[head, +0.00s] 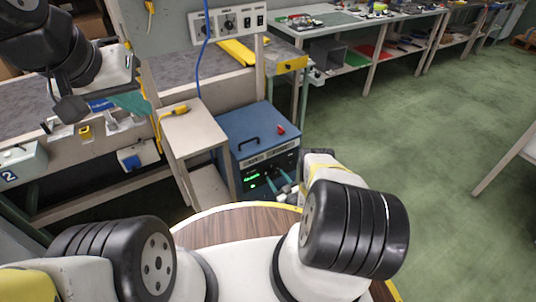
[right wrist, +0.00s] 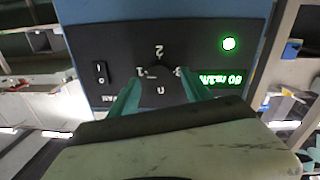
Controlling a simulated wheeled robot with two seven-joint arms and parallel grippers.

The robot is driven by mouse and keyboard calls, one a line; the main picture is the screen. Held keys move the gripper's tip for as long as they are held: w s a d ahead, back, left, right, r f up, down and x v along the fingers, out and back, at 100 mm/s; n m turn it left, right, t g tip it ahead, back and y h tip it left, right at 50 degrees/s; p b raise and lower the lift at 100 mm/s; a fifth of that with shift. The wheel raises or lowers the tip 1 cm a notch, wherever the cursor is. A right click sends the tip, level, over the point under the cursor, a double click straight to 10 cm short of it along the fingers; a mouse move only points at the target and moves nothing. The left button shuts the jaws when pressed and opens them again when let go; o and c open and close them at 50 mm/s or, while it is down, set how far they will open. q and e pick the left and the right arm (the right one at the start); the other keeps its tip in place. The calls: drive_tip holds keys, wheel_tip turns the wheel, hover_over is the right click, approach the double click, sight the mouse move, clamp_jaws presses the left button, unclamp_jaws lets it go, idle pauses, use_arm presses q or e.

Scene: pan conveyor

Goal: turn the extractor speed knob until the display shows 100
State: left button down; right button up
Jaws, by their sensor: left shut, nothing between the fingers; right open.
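The extractor is a blue box (head: 258,135) with a black front panel that carries a lit green display (head: 252,179). In the right wrist view the panel is upside down, and the green display (right wrist: 223,78) ends in small digits that I cannot read surely. The dark knob (right wrist: 160,70) is ringed by white numerals. My right gripper (right wrist: 158,82) is open, its two teal fingers on either side of the knob; contact cannot be told. It also reaches the panel in the head view (head: 285,184). My left gripper (head: 132,104) is shut and empty above the conveyor at upper left.
A small beige stand (head: 195,130) is close left of the extractor. The conveyor (head: 190,78) runs behind. A red button (head: 281,130) and a black handle are on the box top. A blue cable (head: 201,65) hangs behind. Green floor (head: 400,130) is clear at right.

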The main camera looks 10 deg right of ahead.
drive_tip(key=shift+x, duration=0.8)
clamp_jaws()
drive_tip(key=shift+m, duration=0.3)
drive_tip(key=m, duration=0.5)
drive_tip(key=shift+d+g, duration=0.1)
drive_tip(key=shift+g, duration=0.2)
drive_tip(key=m, duration=0.5)
drive_tip(key=shift+m, duration=0.4)
